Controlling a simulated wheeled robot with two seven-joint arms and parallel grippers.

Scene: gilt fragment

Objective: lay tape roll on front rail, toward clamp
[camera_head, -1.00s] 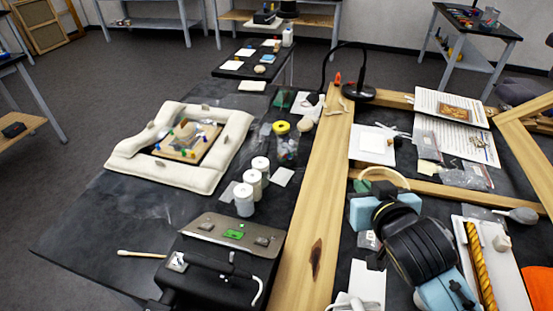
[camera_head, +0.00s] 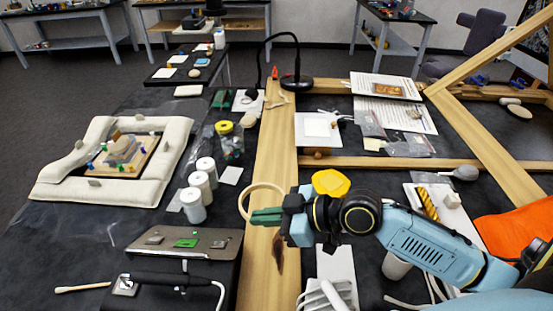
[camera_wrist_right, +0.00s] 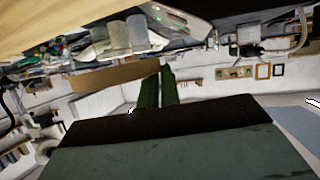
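The tape roll (camera_head: 262,185) is a thin cream ring, tilted, over the broad wooden rail (camera_head: 273,140) that runs front to back. My right gripper (camera_head: 265,216) has its green fingers shut on the ring's near side. In the right wrist view, the fingers (camera_wrist_right: 158,92) meet at a tan strip of the tape roll (camera_wrist_right: 112,77). I cannot tell whether the ring touches the rail. A small orange-red piece (camera_head: 275,73) at the rail's far end may be the clamp; it is too small to be sure. My left gripper is out of view.
A black lamp (camera_head: 297,82) stands by the rail's far end. White jars (camera_head: 194,205) and a black case with a metal top (camera_head: 185,243) lie left of the rail. A yellow object (camera_head: 331,182) sits beyond my right wrist. The rail's middle stretch is bare.

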